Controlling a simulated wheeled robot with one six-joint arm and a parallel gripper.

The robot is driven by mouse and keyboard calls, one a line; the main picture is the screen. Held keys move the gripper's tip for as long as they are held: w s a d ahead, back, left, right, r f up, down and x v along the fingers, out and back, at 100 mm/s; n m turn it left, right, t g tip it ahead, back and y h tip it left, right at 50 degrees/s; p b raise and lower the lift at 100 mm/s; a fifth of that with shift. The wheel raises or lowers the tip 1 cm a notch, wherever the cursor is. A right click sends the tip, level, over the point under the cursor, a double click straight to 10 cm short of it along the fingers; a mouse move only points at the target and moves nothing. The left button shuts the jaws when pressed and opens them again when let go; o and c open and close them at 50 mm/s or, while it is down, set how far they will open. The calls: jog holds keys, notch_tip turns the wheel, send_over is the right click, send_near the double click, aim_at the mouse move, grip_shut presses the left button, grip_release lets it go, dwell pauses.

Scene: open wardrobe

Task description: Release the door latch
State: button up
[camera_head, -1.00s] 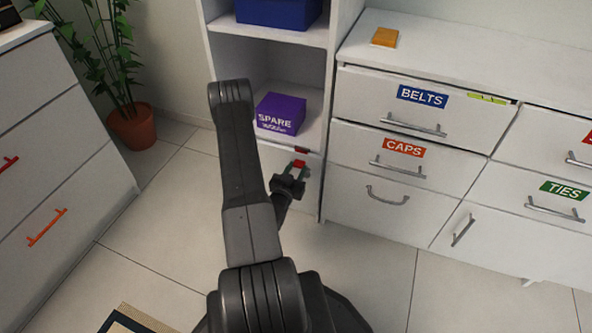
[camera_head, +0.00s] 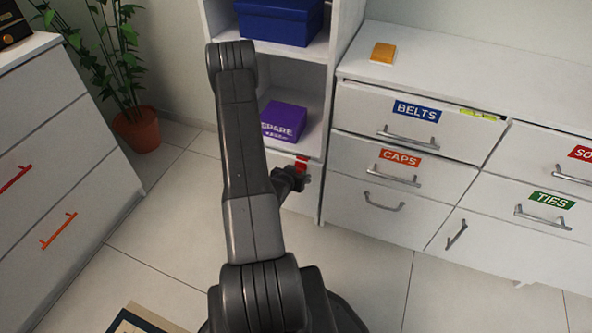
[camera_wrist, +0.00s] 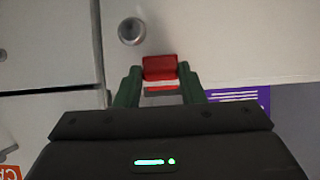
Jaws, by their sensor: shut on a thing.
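The red latch (camera_head: 301,163) is a small block at the top edge of the low white door (camera_head: 300,202), under the open shelf. In the wrist view the red latch (camera_wrist: 160,68) sits between my green fingertips, with a pale band across its lower part. My gripper (camera_wrist: 159,82) is shut on it. In the head view my gripper (camera_head: 291,178) is small and dark in front of the door, and my arm hides part of the door and shelf. A round metal knob (camera_wrist: 131,31) shows beside the latch in the wrist view.
A purple box (camera_head: 284,122) stands on the shelf just above the latch, with a blue box (camera_head: 279,20) higher up. A drawer unit (camera_head: 400,215) with handles stands close on the right. Another dresser (camera_head: 60,150) and a potted plant (camera_head: 137,130) are on the left.

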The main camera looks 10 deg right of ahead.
aim_at(299, 169)
notch_tip(299, 169, up, 3)
jog(key=g+y+p, duration=0.1)
jog(key=p, duration=0.3)
jog(key=g+y+p, duration=0.1)
jog(key=g+p, duration=0.1)
jog(key=p, duration=0.1)
jog(key=shift+w+d+g+p, duration=0.1)
jog(key=shift+w+g+p, duration=0.05)
jog(key=shift+g+p, duration=0.2)
jog(key=shift+g+y+p, duration=0.25)
jog(key=shift+y+p, duration=0.15)
jog(key=shift+p, duration=0.2)
jog(key=o, duration=1)
jog(key=shift+f, duration=0.1)
jog(key=p+v, duration=0.2)
jog(key=v, duration=1.1)
jog(key=shift+s+r, duration=0.2)
jog(key=shift+r, duration=0.15)
